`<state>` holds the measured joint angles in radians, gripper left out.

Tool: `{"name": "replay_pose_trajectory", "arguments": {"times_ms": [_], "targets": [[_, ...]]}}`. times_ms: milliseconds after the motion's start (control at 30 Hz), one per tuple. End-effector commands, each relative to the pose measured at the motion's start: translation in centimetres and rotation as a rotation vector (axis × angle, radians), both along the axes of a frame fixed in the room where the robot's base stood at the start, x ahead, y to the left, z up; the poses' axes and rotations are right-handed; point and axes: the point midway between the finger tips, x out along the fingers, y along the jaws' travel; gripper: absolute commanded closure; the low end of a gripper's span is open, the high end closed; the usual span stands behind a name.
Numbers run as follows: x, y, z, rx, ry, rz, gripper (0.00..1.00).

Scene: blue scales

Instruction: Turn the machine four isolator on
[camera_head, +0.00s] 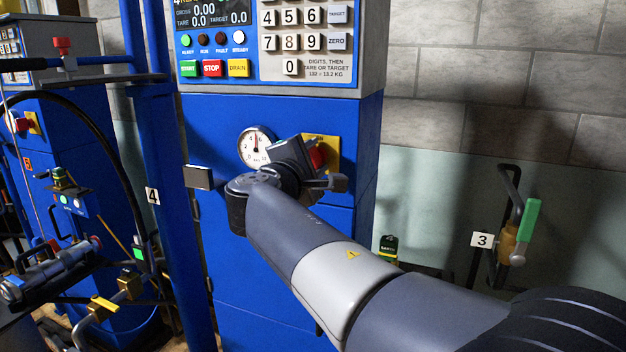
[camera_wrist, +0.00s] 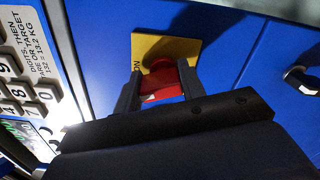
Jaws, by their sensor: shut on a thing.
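The isolator is a red rotary handle on a yellow plate (camera_head: 333,142) on the blue front of the machine, right of a round white gauge (camera_head: 250,153). The red handle (camera_head: 318,155) is partly hidden by my gripper in the head view. In the wrist view the red handle (camera_wrist: 161,82) sits between the two dark fingers of my gripper (camera_wrist: 160,91), which are shut on it. Behind it the yellow plate (camera_wrist: 190,48) shows part of the word "ON". The rest of the plate's lettering is hidden.
Above is the keypad panel (camera_head: 303,42) with green, red and yellow buttons. A label "4" (camera_head: 153,195) is on the blue post to the left. On the right wall is a green-handled valve (camera_head: 528,220) by a label "3" (camera_head: 484,240). Another blue machine (camera_head: 60,130) stands at left.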

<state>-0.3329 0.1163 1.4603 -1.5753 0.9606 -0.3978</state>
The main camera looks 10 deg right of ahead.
Motion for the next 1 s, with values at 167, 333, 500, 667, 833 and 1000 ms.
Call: {"name": "replay_pose_trajectory", "arguments": {"times_ms": [167,333,500,667,833,1000], "targets": [[-0.05,-0.07,-0.67,0.123,-0.089,0.0,0.85],[-0.06,-0.09,-0.56,0.218,-0.158,0.0,0.85],[-0.07,-0.12,-0.45,0.284,-0.205,0.0,0.85],[-0.07,-0.13,-0.38,0.322,-0.231,-0.001,0.85],[-0.07,-0.14,-0.28,0.339,-0.244,-0.001,0.85],[-0.08,-0.14,-0.24,0.343,-0.247,-0.002,0.85]]}}
